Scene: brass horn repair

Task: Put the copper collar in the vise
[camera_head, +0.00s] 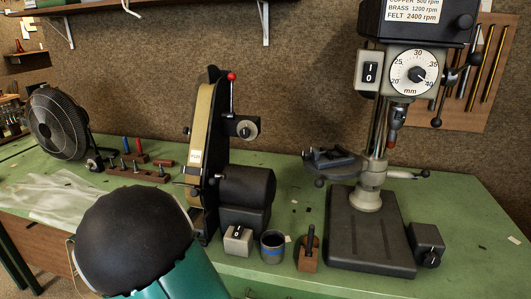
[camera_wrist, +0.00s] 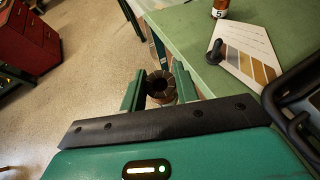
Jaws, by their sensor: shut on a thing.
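In the wrist view my gripper (camera_wrist: 159,86) is shut on the copper collar (camera_wrist: 168,96), a short brown ring with a dark hole, held between the two green fingers. The collar is in the air beside the green bench's edge, with the floor behind it. In the head view the vise (camera_head: 335,160) is a small dark grey one on the drill press table, at right of centre. My gripper and the collar do not show in the head view. The vise does not show in the wrist view. Its jaw gap is too small to make out.
The drill press (camera_head: 415,75) stands over the vise, its chuck (camera_head: 394,117) above and to the right. A belt sander (camera_head: 213,150) stands left of it. A wooden block (camera_head: 309,252), a grey cup (camera_head: 272,246) and a switch box (camera_head: 239,240) line the front edge.

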